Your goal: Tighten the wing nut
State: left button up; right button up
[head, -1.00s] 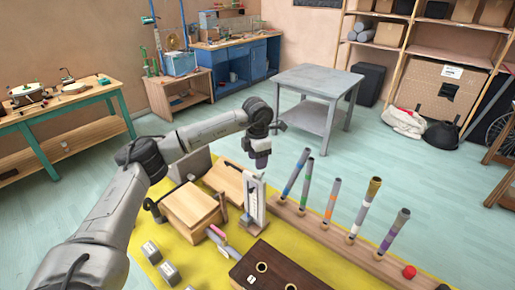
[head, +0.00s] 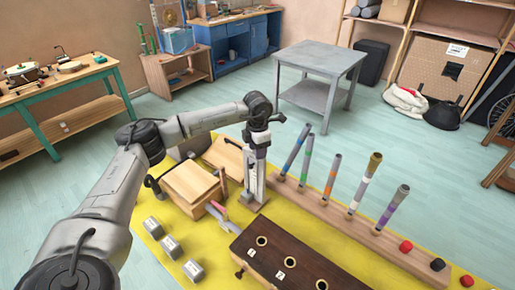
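I cannot clearly make out a wing nut; it is too small or hidden. A pale upright stand with a scale-like face (head: 253,184) rises from a wooden base on the yellow-topped table (head: 216,252). My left gripper (head: 257,150) points down at the top of this stand and overlaps it in the picture. I cannot tell whether it touches the stand, and its fingers are too small to read. A dark wooden box with round holes (head: 262,261) is in front, with a small knob (head: 239,274) on its left side. My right gripper is not in view.
Several coloured tubes (head: 328,179) stand in a long wooden rail (head: 335,220) to the right, close to the stand. A light wooden box (head: 190,185) is left of it. Several grey metal blocks (head: 171,247) lie at front left. A grey table (head: 320,60) stands behind, with open floor around it.

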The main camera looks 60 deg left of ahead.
pick_arm(q)
grip_shut()
jog(key=shift+r+m+p, duration=0.15)
jog(key=shift+m+p, duration=0.15)
jog(key=shift+m, duration=0.2)
jog(key=shift+m+p, duration=0.35)
jog(key=shift+m, duration=1.25)
jog(key=shift+m+p, duration=0.5)
jog(key=shift+m, duration=0.3)
jog(key=shift+a+m, duration=0.1)
jog(key=shift+m, duration=1.1)
